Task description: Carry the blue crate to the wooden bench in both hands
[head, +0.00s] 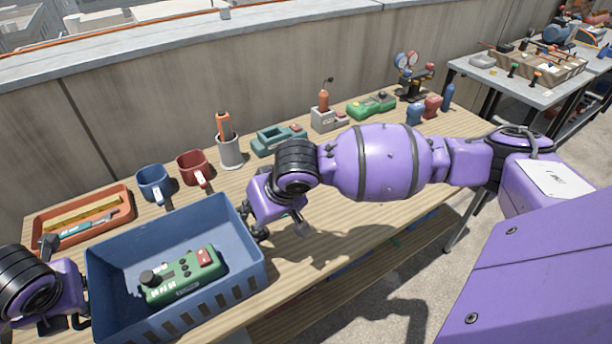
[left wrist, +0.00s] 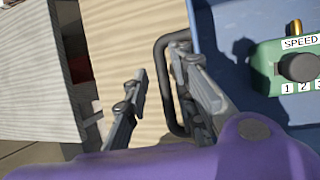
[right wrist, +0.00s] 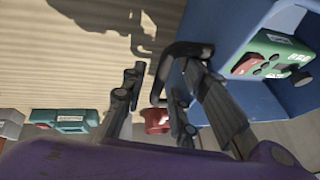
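The blue crate (head: 218,296) sits on a wooden-topped bench (head: 335,230) at the lower left, holding a green control box (head: 183,275) with a red button. My left gripper (head: 74,322) is at the crate's left end. In the left wrist view its fingers (left wrist: 160,68) stand apart, with the dark crate handle (left wrist: 164,60) between them. My right gripper (head: 280,232) is at the crate's right end. In the right wrist view its fingers (right wrist: 160,85) stand apart on either side of the other dark handle (right wrist: 157,88). Neither gripper visibly clamps its handle.
An orange tray (head: 84,215), blue mug (head: 153,184), red mug (head: 194,168), grey cup (head: 229,152) and green items line the bench's back, before a wall. Bare wood lies right of the crate under my right arm. Another grey table (head: 540,88) stands far right.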

